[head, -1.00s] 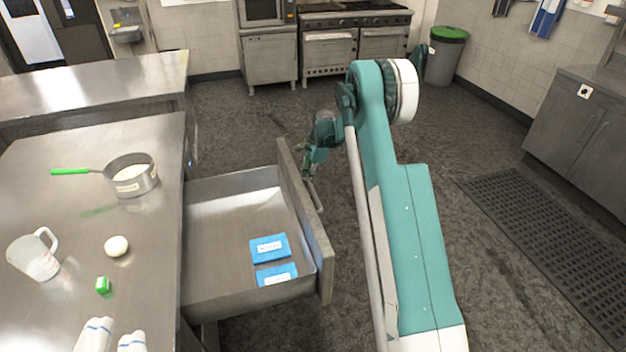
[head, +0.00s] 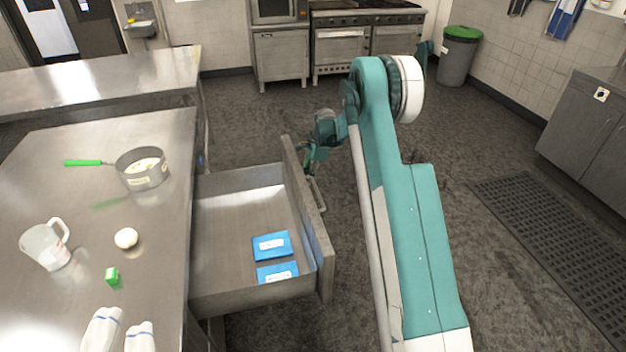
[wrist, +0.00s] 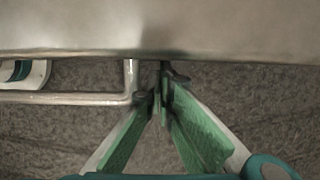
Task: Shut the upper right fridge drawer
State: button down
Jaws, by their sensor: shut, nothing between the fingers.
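The metal drawer (head: 235,200) stands open, sticking out to the right from under the steel counter. Two blue packs (head: 271,246) lie inside it. Its front panel (head: 308,220) has a bar handle (head: 318,193) on the outer face. My gripper (head: 309,168) is at the far end of the front panel, on its outer side, partly hidden by my arm. In the wrist view, my shut, empty gripper (wrist: 160,92) points at the drawer front (wrist: 220,35), just right of the end of the handle (wrist: 70,97). The fingertips are close to the front; contact is unclear.
The steel counter (head: 90,220) at left holds a pan (head: 142,170), a measuring jug (head: 46,245), a round white item (head: 126,238) and a small green block (head: 112,275). A floor mat (head: 550,240) lies at right. Open floor surrounds my arm.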

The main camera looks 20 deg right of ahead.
jog(key=a, duration=4.6)
jog(key=shift+p, duration=0.4)
jog(key=shift+a, duration=0.15)
jog(key=d+r+p, duration=0.1)
jog(key=d+r, duration=0.6)
jog(key=r, duration=0.2)
jog(key=shift+d+r+p, duration=0.25)
jog(key=shift+r+p, duration=0.1)
jog(key=shift+p, duration=0.05)
jog(key=shift+d+r, duration=0.1)
